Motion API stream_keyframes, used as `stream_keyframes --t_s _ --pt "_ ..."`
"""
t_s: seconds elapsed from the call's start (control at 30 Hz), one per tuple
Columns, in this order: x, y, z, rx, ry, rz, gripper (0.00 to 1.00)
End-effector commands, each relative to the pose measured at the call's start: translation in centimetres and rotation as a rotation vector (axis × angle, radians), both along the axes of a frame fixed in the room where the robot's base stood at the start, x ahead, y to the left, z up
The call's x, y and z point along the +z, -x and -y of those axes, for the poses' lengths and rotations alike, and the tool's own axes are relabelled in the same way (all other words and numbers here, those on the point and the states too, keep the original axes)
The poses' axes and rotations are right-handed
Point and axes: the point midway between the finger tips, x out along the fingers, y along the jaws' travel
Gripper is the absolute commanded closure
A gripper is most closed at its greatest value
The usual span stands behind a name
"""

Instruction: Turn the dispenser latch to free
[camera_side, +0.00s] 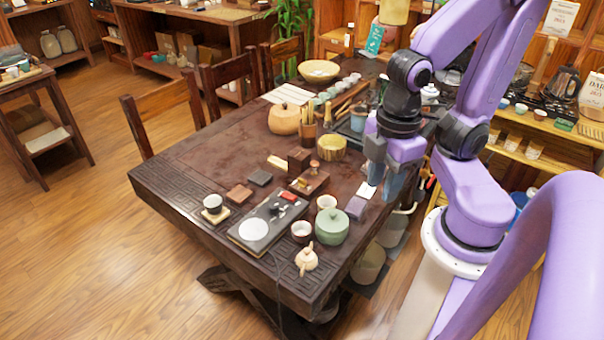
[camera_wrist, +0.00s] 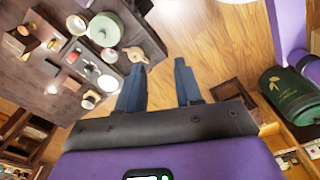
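A small dark wooden block (camera_side: 299,160) and a wooden stand with a round knob (camera_side: 310,181) sit near the middle of the table in the side view. A small brass-coloured piece lies at the stand's left. I cannot tell for sure which part is the dispenser latch or how it is turned. My gripper (camera_side: 384,187) hangs at the table's right edge, to the right of these pieces and apart from them. In the wrist view my gripper (camera_wrist: 159,66) is open, with nothing between its two blue fingers; floor shows beyond them.
A green lidded pot (camera_side: 332,227), a clay teapot (camera_side: 306,258), a black tray (camera_side: 262,228) and several cups crowd the table's near end. The table's left part is clear.

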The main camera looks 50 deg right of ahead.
Motion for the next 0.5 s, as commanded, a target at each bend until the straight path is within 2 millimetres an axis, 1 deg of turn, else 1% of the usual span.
stream_keyframes --t_s 0.07,0.17,0.27,0.4,0.47,0.5 --pt "0.0 -0.3 -0.1 -0.011 0.001 -0.001 0.65" --pt "0.0 -1.5 -0.4 -0.054 0.002 -0.001 0.65" --pt "-0.1 -3.7 -0.7 -0.132 0.006 -0.003 0.65" --pt "-0.4 -7.8 -0.8 -0.270 0.009 -0.006 0.65" --pt "-0.6 -9.6 -0.6 -0.329 0.010 -0.006 0.65" --pt "-0.7 -10.9 -0.4 -0.369 0.012 -0.007 0.65"
